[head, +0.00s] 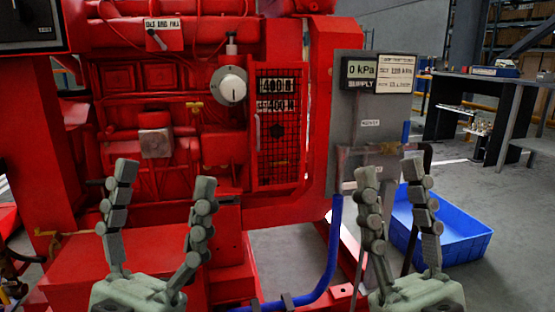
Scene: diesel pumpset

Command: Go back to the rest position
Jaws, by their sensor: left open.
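My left gripper (160,188) is at the lower left of the head view, upright in front of the red diesel pumpset (80,205). Its two fingers stand wide apart with nothing between them. My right gripper (390,175) is at the lower right, also upright. Its fingers are apart and nothing is held between them. It stands in front of the grey panel (350,120) and the left edge of the blue crate (468,247). From this view I cannot tell whether either gripper touches anything behind it.
The pumpset carries a white round knob (230,86) and a red mesh guard (279,150). A 0 kPa display (360,70) tops the grey panel. A blue hose (331,250) curves between my grippers. A dark workbench (480,90) stands at the back right, with open floor before it.

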